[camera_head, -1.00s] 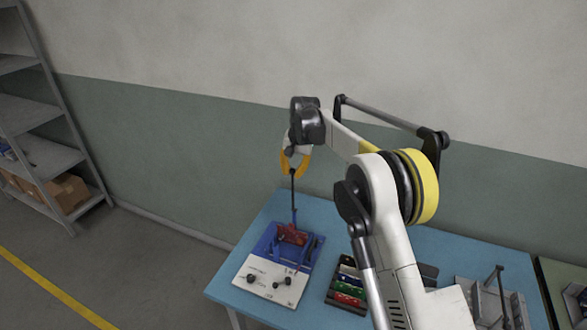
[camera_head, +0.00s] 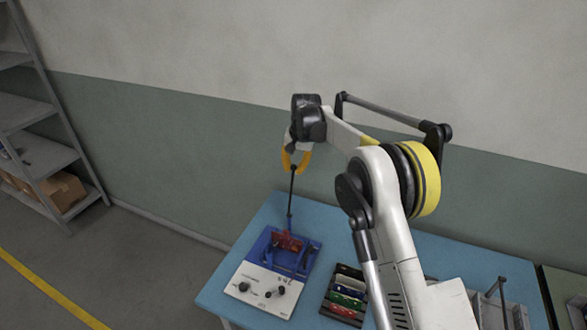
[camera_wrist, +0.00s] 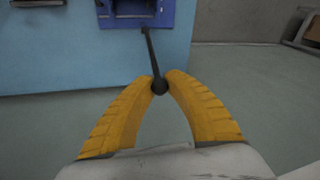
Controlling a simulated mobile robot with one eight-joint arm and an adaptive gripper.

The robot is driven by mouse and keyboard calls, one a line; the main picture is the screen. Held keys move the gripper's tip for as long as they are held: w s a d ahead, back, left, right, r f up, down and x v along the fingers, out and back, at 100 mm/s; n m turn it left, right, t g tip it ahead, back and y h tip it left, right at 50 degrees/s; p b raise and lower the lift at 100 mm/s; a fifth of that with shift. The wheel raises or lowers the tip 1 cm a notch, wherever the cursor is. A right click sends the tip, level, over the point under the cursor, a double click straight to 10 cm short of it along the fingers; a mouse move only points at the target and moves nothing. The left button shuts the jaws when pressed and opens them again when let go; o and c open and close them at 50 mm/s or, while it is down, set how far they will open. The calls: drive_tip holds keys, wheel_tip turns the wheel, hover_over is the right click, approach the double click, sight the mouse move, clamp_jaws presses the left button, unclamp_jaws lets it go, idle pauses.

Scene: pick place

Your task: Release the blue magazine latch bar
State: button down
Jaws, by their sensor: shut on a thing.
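A blue fixture (camera_head: 262,246) with a red part (camera_head: 288,242) in it stands on a white panel at the left end of the table. A long thin black lever (camera_head: 292,190) rises from the fixture, its top leaning slightly right. My gripper (camera_head: 295,166) has yellow fingers closed around the top of the lever. In the wrist view my gripper (camera_wrist: 160,84) is shut on the lever's round black knob (camera_wrist: 160,87), and the rod (camera_wrist: 151,52) runs toward the blue fixture (camera_wrist: 172,14). I cannot clearly pick out the latch bar in the fixture.
A grey fixture (camera_head: 518,312) with an upright lever stands farther right. Shelves (camera_head: 50,150) stand at the left, clear of the arm.

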drive_tip(key=shift+w+r, duration=0.15)
drive_tip(key=shift+r, duration=0.05)
drive_tip(key=c, duration=1.3)
unclamp_jaws()
drive_tip(key=shift+f, duration=0.1)
drive_tip(key=v, duration=1.2)
drive_tip(key=shift+d, duration=0.1)
